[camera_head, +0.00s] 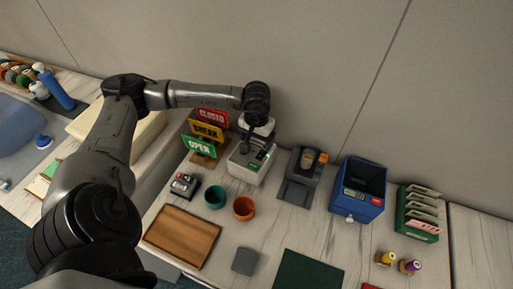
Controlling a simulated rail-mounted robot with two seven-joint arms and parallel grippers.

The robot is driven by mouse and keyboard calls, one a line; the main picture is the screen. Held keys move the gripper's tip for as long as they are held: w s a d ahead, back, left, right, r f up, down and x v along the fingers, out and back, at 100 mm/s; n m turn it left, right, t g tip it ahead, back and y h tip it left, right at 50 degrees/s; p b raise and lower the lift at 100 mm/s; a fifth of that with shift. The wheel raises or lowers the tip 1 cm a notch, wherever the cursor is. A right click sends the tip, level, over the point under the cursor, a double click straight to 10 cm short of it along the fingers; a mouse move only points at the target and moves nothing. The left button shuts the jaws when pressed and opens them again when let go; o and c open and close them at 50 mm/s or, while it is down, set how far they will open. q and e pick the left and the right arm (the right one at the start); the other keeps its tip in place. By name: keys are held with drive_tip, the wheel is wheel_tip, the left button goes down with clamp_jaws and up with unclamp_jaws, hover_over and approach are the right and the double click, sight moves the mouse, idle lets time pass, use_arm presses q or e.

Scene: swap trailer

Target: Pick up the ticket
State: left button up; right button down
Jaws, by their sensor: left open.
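A small white box-shaped machine (242,172) with a dark top and a green patch (254,166) stands on the counter near the wall. I cannot make out a separate ticket; a slip at the machine would be too small to tell or hidden by the gripper. My left arm reaches in from the left, and my left gripper (256,146) points down over the back of the machine. Its fingers are open, and whether they touch anything is unclear. My right gripper is not in view.
A sign stand (205,146) is left of the machine. A dark grey device (297,190) and blue box (350,206) are right. A teal cup (215,203), orange cup (244,214) and wooden tray (182,237) are in front. A green card rack (415,235) stands far right.

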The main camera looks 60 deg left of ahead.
sight(257, 143)
use_arm(q)
drive_tip(key=shift+c, duration=0.2)
drive_tip(key=c, duration=1)
drive_tip(key=shift+r, duration=0.45)
wheel_tip(257, 143, up, 9)
drive_tip(key=b, duration=0.1)
drive_tip(key=shift+r, duration=0.15)
drive_tip(key=shift+b, duration=0.35)
